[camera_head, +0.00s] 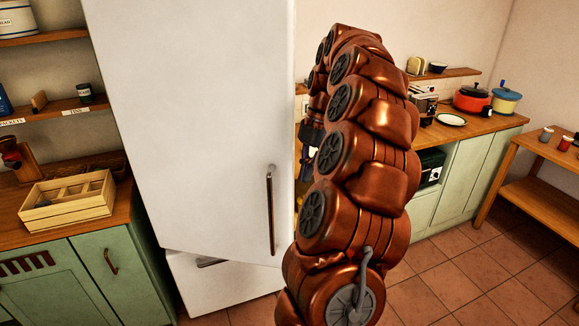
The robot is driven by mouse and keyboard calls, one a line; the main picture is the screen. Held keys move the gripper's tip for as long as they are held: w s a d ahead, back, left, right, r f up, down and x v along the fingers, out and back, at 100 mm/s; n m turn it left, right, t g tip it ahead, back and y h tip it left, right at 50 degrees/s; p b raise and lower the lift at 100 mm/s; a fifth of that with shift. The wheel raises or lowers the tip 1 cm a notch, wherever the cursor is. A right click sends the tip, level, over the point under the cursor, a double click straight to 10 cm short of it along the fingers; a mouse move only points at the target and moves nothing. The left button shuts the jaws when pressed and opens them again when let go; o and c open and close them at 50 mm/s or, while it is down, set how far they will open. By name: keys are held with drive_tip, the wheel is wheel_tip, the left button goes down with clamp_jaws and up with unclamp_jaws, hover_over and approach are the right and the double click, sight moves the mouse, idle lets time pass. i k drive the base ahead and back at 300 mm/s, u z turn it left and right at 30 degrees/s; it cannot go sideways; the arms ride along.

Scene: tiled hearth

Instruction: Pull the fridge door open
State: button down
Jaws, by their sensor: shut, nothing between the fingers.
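The white fridge door (205,130) fills the upper middle of the view, with a dark vertical handle (270,210) near its right edge. The door stands ajar: its lower right corner juts out over the lower drawer (220,285) and partly covers that drawer's handle. My copper arm rises just right of the door and bends over at the top. My dark gripper (309,145) hangs beside the door's right edge, largely hidden by my arm. It is shut and empty, off the handle. Whether it touches the door's edge cannot be told.
A green cabinet (105,265) with a wooden divided box (68,205) on its counter stands left of the fridge. At the right are a counter with a red pot (471,98) and a blue-lidded pot (505,100), and a wooden table (548,158). Tiled floor is clear at lower right.

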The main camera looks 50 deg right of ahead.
sight(201, 93)
drive_tip(key=z, duration=2.1)
drive_tip(key=i, duration=0.85)
drive_tip(key=u, duration=2.55)
